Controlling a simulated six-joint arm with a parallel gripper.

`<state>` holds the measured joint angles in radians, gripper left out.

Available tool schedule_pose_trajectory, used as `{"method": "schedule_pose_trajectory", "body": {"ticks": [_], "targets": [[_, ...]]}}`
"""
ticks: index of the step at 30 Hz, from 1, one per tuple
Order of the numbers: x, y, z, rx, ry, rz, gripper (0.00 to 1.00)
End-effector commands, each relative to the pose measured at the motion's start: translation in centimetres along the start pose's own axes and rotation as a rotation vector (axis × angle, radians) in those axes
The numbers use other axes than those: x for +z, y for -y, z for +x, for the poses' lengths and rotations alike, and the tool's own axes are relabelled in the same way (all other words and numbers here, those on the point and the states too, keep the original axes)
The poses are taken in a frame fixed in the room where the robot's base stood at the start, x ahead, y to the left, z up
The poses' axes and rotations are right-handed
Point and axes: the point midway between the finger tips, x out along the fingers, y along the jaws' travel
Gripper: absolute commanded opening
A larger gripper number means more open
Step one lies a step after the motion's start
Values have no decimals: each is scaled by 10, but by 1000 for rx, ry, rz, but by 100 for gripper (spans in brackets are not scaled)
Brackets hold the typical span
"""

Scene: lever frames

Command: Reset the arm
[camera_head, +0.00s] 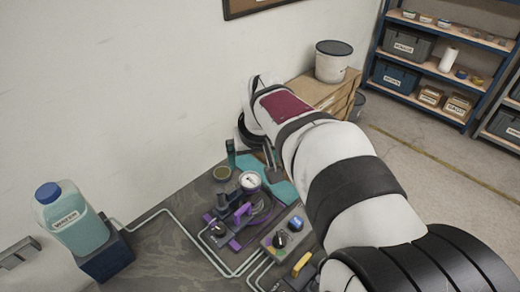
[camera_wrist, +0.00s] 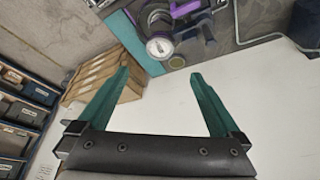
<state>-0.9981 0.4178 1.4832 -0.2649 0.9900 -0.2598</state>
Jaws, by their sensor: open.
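My gripper (camera_wrist: 158,73) is open, with its two teal fingers spread and nothing between them in the wrist view. In the head view my gripper (camera_head: 250,153) is partly hidden by my own arm, at the far end of the worktable near the wall. The arm stretches from the lower right over the table. The purple lever device (camera_head: 242,212) with a round white gauge (camera_head: 250,181) stands on the table on the near side of the gripper. The gauge also shows near the top of the wrist view (camera_wrist: 160,46), apart from the fingers.
A water bottle (camera_head: 73,222) stands at the left. A grey control box (camera_head: 285,236) with knobs and a yellow handle (camera_head: 302,264) lie near my arm. Wooden crates (camera_head: 318,92) bear a white bucket (camera_head: 332,65). The wall (camera_head: 110,90) borders the table; shelves (camera_head: 440,70) stand at right.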

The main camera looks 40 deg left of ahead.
Motion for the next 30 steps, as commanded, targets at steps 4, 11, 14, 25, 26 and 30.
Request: {"method": "schedule_pose_trajectory", "body": {"ticks": [4, 11, 14, 25, 26, 30], "targets": [[0, 0, -24, 1, -1, 0, 100], [0, 0, -31, 0, 1, 0, 100], [0, 0, -31, 0, 1, 0, 100], [63, -76, -63, 46, 66, 260, 100], [87, -94, -73, 58, 88, 346, 100], [220, -143, -115, 105, 184, 798, 100]]}}
